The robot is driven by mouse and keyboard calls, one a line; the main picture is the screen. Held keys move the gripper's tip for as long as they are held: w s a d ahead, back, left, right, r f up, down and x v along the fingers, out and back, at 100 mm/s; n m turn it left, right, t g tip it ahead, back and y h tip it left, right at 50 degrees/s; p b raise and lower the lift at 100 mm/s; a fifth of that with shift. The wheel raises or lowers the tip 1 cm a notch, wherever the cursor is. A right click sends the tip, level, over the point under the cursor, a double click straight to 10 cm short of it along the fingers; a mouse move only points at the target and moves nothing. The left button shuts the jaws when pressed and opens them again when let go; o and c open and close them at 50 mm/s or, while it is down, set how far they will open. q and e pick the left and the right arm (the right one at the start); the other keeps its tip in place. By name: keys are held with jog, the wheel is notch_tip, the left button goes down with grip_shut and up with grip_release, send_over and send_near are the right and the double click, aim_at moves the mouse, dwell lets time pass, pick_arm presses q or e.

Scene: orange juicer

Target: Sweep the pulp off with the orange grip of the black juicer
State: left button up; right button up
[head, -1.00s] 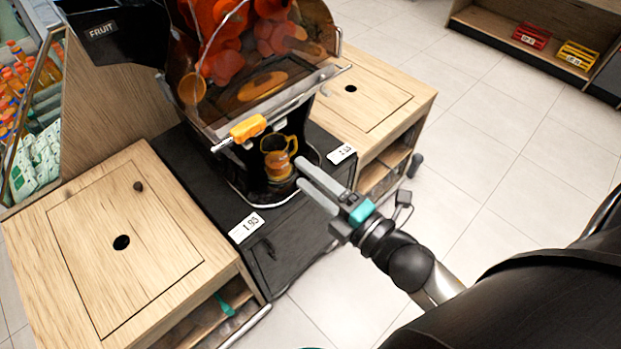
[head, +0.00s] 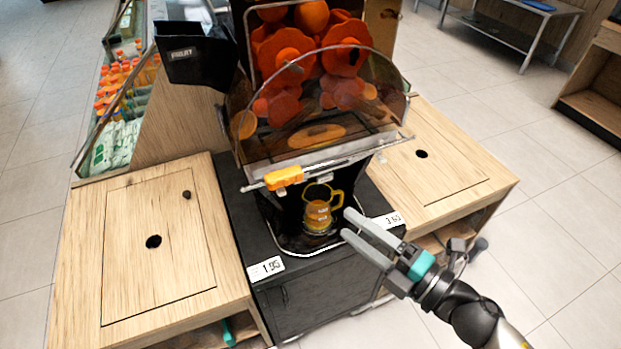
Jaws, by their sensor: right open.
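The black juicer (head: 262,215) stands in the middle of the head view on a dark cabinet. Its clear curved cover shows orange rollers (head: 283,54) inside. The orange grip (head: 284,178) sits on a thin metal bar across the juicer's front, toward the bar's left end. A jug (head: 318,213) with a yellow handle and orange juice stands below it in the juicer's bay. An orange patch (head: 318,134) shows behind the cover; I cannot tell if it is pulp. My right gripper (head: 346,223) is open and empty, right of the jug and below the grip, apart from both. My left gripper is out of view.
A wooden counter (head: 85,250) with a round hole stands to the left, and another (head: 465,165) to the right. Price tags (head: 266,267) are on the dark cabinet's front edge. Bottles (head: 113,85) fill a case behind left.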

aim_at(288, 182)
jog(key=p+x, duration=0.2)
jog(key=x, duration=1.2)
jog(key=shift+a+r, duration=0.1)
jog(key=shift+a, duration=0.1)
jog(key=shift+w+a, duration=0.35)
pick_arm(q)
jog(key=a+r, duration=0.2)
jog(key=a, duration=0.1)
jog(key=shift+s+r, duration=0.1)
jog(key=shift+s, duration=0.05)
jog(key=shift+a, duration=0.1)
pick_arm(e)
grip_shut()
